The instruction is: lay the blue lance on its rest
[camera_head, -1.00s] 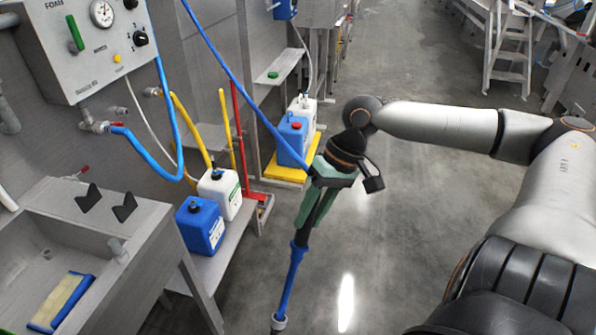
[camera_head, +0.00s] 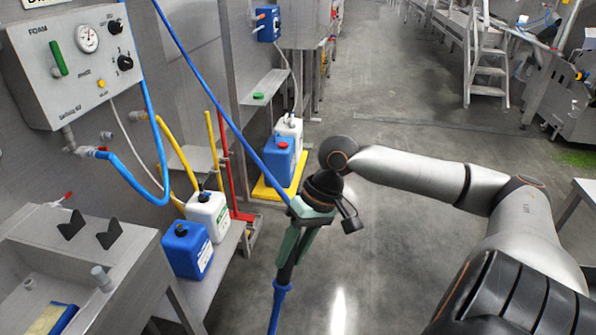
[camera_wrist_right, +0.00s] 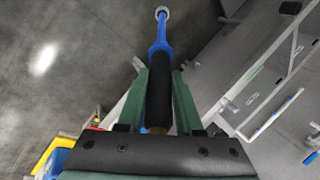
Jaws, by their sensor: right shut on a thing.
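The blue lance (camera_head: 278,305) hangs steeply down from my right gripper (camera_head: 288,262), its lower end cut off by the frame edge. In the right wrist view, the green fingers of my right gripper (camera_wrist_right: 158,78) are shut around the black grip of the lance (camera_wrist_right: 158,35), and its blue tube and pale tip point away over the floor. Two black notched brackets, which look like the rest (camera_head: 90,228), stand on the edge of the steel sink at the left. The lance is apart from them, to their right. My left gripper is not in view.
A blue hose (camera_head: 213,100) slants down towards my right gripper. A blue jug (camera_head: 187,250) and a white jug (camera_head: 207,214) stand on a low shelf between sink and lance. A red post (camera_head: 222,155) and more jugs stand behind. The floor (camera_head: 400,240) right of the lance is clear.

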